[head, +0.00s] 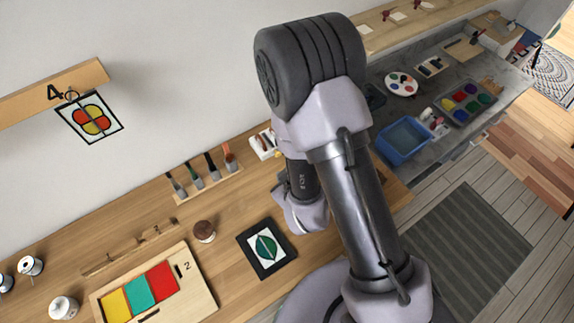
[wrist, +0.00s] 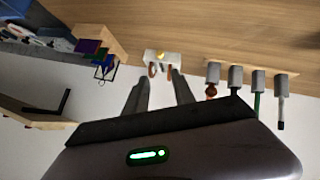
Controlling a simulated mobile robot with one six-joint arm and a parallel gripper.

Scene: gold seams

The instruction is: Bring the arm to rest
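My arm rises large through the middle of the head view, bent at a thick dark joint, with its wrist part hanging over the wooden bench (head: 226,235). My gripper (wrist: 159,76) shows in the wrist view with its two grey fingers apart. Nothing is seen held between them. A small white holder (wrist: 163,59) with a yellow and brownish items appears beyond the fingertips. In the head view the fingers are hidden behind my arm.
A rack of brushes (head: 208,184), a round brown-topped jar (head: 204,231) and a dark-framed leaf panel (head: 267,248) stand on the bench left of my arm. A board with coloured panes (head: 203,299) lies lower left. A blue tub (head: 404,140) is at right.

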